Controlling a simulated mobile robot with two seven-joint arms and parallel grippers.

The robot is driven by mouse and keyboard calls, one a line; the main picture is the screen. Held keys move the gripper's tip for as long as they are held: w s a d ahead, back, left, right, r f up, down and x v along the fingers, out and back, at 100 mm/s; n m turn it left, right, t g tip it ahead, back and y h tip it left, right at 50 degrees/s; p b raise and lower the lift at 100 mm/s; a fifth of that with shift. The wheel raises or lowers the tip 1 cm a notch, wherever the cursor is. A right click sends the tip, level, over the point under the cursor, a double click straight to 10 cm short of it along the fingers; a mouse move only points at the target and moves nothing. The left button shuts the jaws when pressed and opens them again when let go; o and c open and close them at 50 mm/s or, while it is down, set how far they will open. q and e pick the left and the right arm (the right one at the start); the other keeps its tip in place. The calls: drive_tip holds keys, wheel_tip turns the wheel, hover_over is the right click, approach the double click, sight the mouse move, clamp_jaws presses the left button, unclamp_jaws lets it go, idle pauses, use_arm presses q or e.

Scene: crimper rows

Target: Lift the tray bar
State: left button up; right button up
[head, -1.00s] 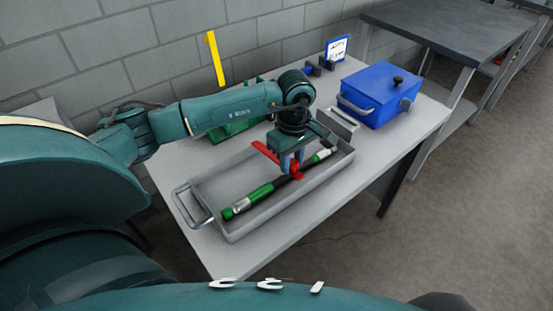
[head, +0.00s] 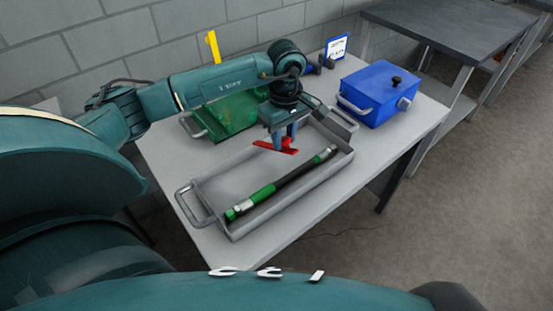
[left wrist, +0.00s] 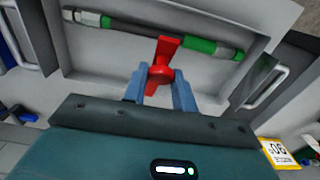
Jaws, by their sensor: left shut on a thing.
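A red bar-like piece (head: 288,148) is between the fingertips of my left gripper (head: 285,146), which is shut on it. It hangs over the back side of the grey tray (head: 210,184); whether it touches the tray I cannot tell. In the left wrist view the red piece (left wrist: 164,62) sits between the two blue fingers of the gripper (left wrist: 160,80), and its wide end overlaps the rod. The black rod with green and silver ends (head: 283,185) lies lengthwise in the tray, apart from the fingers. My right gripper is not in view.
A blue box (head: 375,95) and a small sign (head: 337,47) stand right. The table front (head: 235,255) is bare.

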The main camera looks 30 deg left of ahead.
use_arm(q)
drive_tip(key=shift+r, duration=0.15)
drive_tip(key=shift+w+a+r, duration=0.35)
drive_tip(key=shift+a+r, duration=0.25)
drive_tip(key=shift+a, duration=0.2)
drive_tip(key=shift+w+a+r, duration=0.25)
drive_tip(key=shift+a+r, duration=0.2)
drive_tip(key=shift+a, duration=0.3)
drive_tip(key=shift+w+a+r, duration=0.25)
drive_tip(key=shift+a+r, duration=0.2)
drive_tip(key=shift+a, duration=0.25)
drive_tip(key=shift+w+a+r, duration=0.25)
drive_tip(key=shift+a+r, duration=0.2)
drive_tip(key=shift+a, duration=0.3)
drive_tip(key=shift+w+a+r+p, duration=0.25)
drive_tip(key=shift+a+r, duration=0.1)
drive_tip(key=shift+a, duration=0.15)
drive_tip(key=shift+w+a+r+p, duration=0.1)
drive_tip(key=shift+a+r+p, duration=0.1)
drive_tip(key=shift+a+r, duration=0.2)
drive_tip(key=shift+c, duration=0.2)
